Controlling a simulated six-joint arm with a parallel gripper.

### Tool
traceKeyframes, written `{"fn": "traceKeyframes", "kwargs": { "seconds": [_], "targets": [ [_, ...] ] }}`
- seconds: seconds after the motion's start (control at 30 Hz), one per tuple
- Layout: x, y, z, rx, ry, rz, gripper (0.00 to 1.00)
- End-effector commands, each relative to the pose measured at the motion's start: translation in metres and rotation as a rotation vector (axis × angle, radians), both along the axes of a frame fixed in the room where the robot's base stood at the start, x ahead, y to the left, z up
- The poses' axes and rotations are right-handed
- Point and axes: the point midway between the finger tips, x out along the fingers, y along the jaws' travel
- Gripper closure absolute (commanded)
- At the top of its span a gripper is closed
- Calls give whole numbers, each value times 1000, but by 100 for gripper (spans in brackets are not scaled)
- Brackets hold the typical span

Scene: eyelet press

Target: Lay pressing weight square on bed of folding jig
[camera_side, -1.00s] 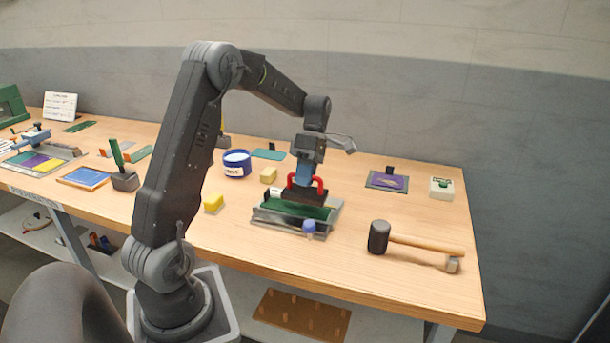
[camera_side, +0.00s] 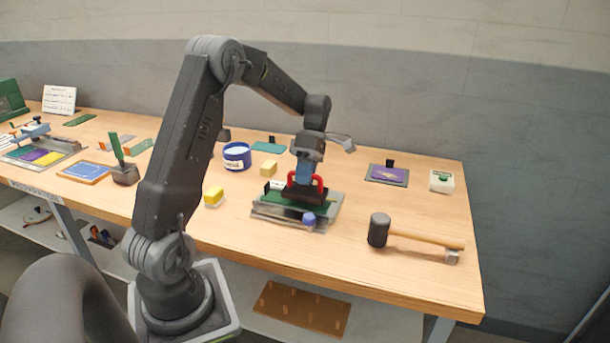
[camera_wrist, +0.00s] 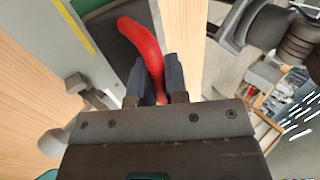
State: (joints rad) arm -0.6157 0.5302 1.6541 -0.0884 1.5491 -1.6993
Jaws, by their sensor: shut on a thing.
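The pressing weight (camera_side: 303,196) is a dark block with a red handle, over the green bed of the folding jig (camera_side: 267,214). My gripper (camera_side: 304,178) is above it, shut on the red handle. In the wrist view the red handle (camera_wrist: 139,42) runs between the two dark fingers of my gripper (camera_wrist: 161,78). The weight looks roughly level and covers much of the bed; green shows on both sides of it. I cannot tell whether its underside touches the bed or is exactly square to it.
A blue-topped knob (camera_side: 309,219) stands at the jig's front. A mallet (camera_side: 425,240) lies to the right. A purple piece on a plate (camera_side: 387,175) lies behind right. Bare table surrounds the jig.

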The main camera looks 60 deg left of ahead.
Motion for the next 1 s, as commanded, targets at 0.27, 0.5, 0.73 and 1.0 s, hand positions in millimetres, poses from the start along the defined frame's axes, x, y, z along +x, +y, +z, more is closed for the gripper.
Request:
{"fn": "traceKeyframes", "kwargs": {
  "seconds": [0.27,0.5,0.73,1.0],
  "targets": [
    [1,0,1,1,-2,1,100],
    [1,0,0,1,-2,1,100],
    [1,0,-3,1,-2,1,100],
    [1,0,-7,1,-2,1,100]
  ]
}}
